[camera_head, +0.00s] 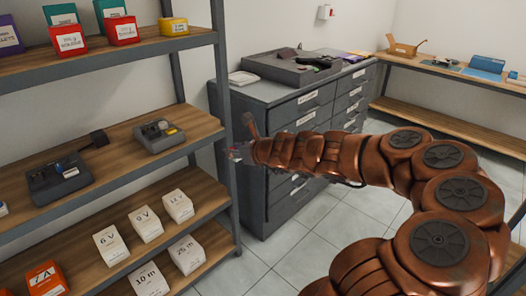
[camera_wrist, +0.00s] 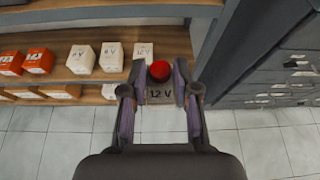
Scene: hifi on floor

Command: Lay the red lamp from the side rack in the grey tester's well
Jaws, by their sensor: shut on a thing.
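In the head view my gripper (camera_head: 238,152) is beside the rack's front upright, small and partly unclear. Two dark grey devices sit on the rack's middle shelf: a larger one (camera_head: 60,182) at left and a smaller one (camera_head: 160,135) at right. I cannot tell for sure which is the tester, and no well shows clearly.
The rack's lower shelf (camera_head: 120,225) holds white boxes marked 6 V, 9 V and 12 V. Coloured bins (camera_head: 122,30) stand on the top shelf. A grey drawer cabinet (camera_head: 262,130) stands right of the rack. The tiled floor (camera_head: 290,255) in front is clear.

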